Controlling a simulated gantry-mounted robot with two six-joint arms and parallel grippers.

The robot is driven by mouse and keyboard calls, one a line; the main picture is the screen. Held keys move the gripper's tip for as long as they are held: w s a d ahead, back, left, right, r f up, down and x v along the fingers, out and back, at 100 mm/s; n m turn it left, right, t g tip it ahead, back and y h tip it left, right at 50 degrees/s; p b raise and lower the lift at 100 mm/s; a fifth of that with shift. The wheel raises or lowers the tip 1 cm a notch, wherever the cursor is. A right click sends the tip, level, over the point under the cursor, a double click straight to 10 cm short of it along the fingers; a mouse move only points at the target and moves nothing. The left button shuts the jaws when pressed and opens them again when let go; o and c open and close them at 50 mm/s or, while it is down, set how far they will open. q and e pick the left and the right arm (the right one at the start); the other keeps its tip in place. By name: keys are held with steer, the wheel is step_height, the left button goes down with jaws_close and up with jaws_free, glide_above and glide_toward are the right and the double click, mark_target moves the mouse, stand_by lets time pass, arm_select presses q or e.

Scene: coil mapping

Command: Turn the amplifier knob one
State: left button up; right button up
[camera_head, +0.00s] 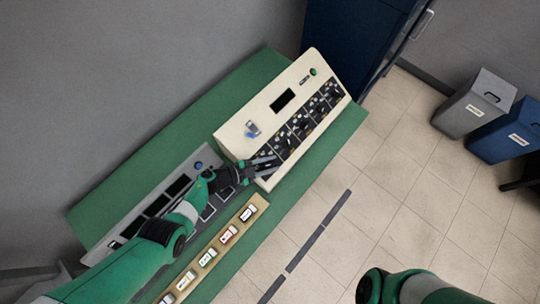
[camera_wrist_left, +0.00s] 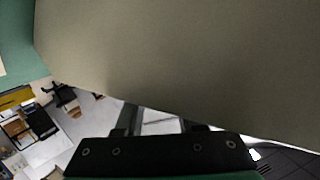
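The cream amplifier box (camera_head: 240,125) stands on the green bench, with a row of black knobs (camera_head: 300,124) along its sloped front panel. My left gripper (camera_head: 275,164) is at the lower left end of that panel, by the leftmost knobs. Its two fingers look spread apart, one above the other. Whether they touch a knob is too small to tell. In the left wrist view a large plain beige surface fills the upper part, and the fingertips and knobs are hidden. My right gripper is not in view; only part of my right arm shows at the bottom.
A blue cabinet (camera_head: 345,40) stands behind. A grey bin (camera_head: 472,108) and a blue bin (camera_head: 508,135) stand right.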

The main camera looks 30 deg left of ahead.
arm_select(q)
steer(key=shift+o, duration=0.3)
steer(key=shift+s, duration=0.1)
steer(key=shift+s+a+r+p, duration=0.2)
steer(key=shift+a+r+p, duration=0.05)
steer(key=shift+p, duration=0.2)
steer(key=p+v, duration=0.5)
steer(key=v, duration=0.5)
steer(key=shift+s+a, duration=0.25)
steer(key=shift+s, duration=0.1)
steer(key=shift+f, duration=0.1)
